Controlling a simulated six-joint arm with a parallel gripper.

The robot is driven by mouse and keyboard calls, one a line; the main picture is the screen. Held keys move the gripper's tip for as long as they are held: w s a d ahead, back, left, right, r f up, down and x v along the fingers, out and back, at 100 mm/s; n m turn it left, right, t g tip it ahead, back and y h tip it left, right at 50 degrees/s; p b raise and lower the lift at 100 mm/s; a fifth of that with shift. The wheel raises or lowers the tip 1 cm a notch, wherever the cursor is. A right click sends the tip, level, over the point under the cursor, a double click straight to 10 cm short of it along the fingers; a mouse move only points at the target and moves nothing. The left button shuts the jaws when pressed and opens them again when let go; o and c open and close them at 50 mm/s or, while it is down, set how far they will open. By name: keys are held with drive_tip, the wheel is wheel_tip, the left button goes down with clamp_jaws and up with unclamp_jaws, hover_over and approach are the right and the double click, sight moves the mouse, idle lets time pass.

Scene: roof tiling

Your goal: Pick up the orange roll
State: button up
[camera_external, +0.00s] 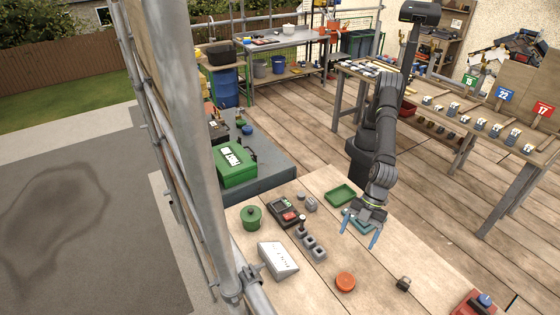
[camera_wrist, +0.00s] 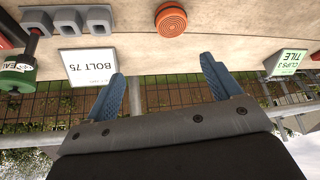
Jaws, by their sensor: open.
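The orange roll (camera_external: 345,282) lies on the wooden table near its front, in the external view. In the wrist view the orange roll (camera_wrist: 171,20) shows at the top, a little above and between the fingertips. My gripper (camera_external: 360,233) has its two blue fingers spread and is empty. It is above the table, behind the roll and slightly to its right in the external view, apart from it. The fingers also show in the wrist view (camera_wrist: 163,75). Nothing hides the roll.
A white box marked BOLT 75 (camera_external: 278,260) and grey blocks (camera_external: 312,245) stand left of the roll. A green pot (camera_external: 252,216), a dark device (camera_external: 285,212) and a green tray (camera_external: 341,194) are further back. A small dark item (camera_external: 403,284) sits right of the roll.

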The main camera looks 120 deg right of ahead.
drive_tip(key=s+a, duration=0.1)
drive_tip(key=a, duration=0.1)
approach(346, 280)
drive_tip(key=x, duration=1)
drive_tip(key=shift+f, duration=0.1)
drive_tip(key=shift+c, duration=0.4)
drive_tip(key=c, duration=1)
